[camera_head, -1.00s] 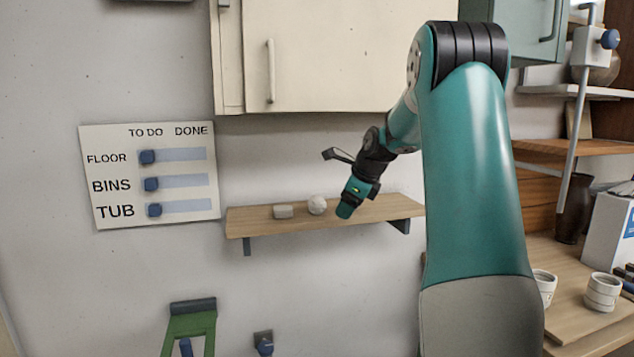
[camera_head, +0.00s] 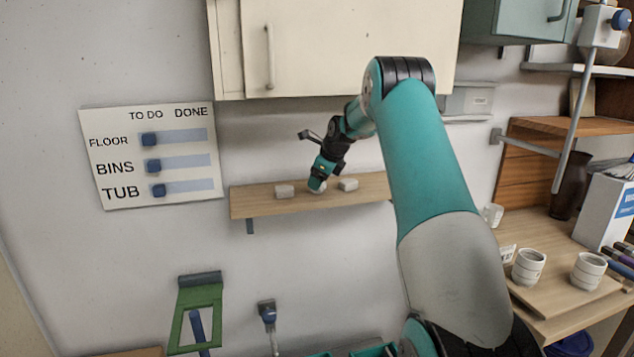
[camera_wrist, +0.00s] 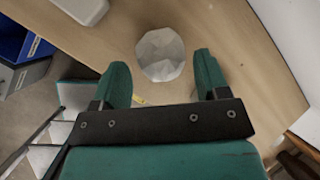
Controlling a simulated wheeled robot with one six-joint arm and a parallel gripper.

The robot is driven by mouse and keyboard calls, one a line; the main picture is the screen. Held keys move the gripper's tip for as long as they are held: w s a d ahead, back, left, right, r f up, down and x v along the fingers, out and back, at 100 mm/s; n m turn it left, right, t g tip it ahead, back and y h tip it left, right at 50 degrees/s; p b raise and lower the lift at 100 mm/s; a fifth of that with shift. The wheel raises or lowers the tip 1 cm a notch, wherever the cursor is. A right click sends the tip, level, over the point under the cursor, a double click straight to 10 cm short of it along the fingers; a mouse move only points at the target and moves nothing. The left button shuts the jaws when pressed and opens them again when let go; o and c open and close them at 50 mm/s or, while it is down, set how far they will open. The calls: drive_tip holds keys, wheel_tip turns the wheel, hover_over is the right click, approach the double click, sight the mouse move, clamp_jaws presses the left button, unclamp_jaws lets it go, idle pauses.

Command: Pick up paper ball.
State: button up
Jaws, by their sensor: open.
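The paper ball (camera_wrist: 161,55) is a pale, faceted ball on the wooden shelf (camera_head: 245,205). In the wrist view it lies ahead of and between the two teal fingertips of my gripper (camera_wrist: 163,75). The fingers are apart, and the ball's far part reaches beyond their tips. I cannot tell whether a finger touches it. In the head view my gripper (camera_head: 317,183) points down at the shelf and hides most of the ball (camera_head: 317,190).
A cream cabinet (camera_head: 340,45) hangs above the shelf. A board with sliders (camera_head: 152,158) is on the wall at left. White cups (camera_head: 528,267) stand on the right-hand table.

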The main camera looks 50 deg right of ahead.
drive_tip(key=shift+x, duration=1.15)
drive_tip(key=c, duration=0.7)
drive_tip(key=shift+r, duration=0.15)
